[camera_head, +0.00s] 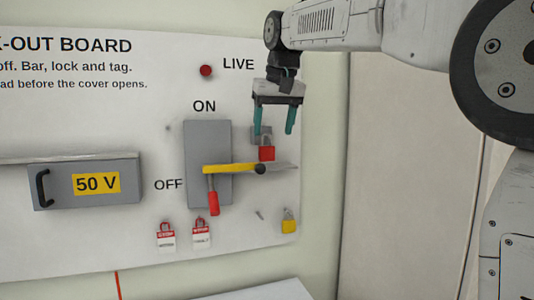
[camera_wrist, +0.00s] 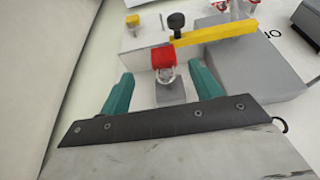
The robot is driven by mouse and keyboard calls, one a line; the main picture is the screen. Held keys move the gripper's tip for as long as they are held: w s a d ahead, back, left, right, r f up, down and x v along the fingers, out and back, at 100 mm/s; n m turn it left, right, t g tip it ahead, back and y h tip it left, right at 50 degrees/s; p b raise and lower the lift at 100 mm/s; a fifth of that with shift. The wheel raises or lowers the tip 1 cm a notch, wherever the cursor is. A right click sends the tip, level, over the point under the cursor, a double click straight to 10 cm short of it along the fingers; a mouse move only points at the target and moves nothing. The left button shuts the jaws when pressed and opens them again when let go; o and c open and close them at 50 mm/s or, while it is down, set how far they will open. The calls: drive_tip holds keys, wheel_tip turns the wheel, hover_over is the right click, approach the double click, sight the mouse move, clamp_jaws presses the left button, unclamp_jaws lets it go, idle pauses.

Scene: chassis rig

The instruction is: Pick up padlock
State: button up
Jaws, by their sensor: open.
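A red padlock (camera_head: 266,153) is at a small grey block (camera_head: 262,134) on the board, right of the switch box. In the wrist view the red padlock (camera_wrist: 163,57) shows its shackle toward the grey block (camera_wrist: 171,92). My gripper (camera_head: 273,132) is open and empty, its teal fingers above the padlock and on either side of the grey block. In the wrist view my gripper (camera_wrist: 161,70) has the padlock between and just beyond its fingertips. A yellow padlock (camera_head: 289,221) is lower right on the board, and also shows in the wrist view (camera_wrist: 133,20).
Two red-and-white tags (camera_head: 200,235) hang lower.

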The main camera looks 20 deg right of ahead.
sight(267, 148)
drive_tip(key=shift+w+a+r, duration=0.1)
drive_tip(key=shift+w+r, duration=0.25)
drive_tip(key=shift+w, duration=0.7)
drive_tip(key=x, duration=0.7)
drive_tip(key=shift+s+a+f, duration=0.1)
drive_tip(key=shift+s+f, duration=0.15)
drive_tip(key=shift+f, duration=0.05)
drive_tip(key=c, duration=1.1)
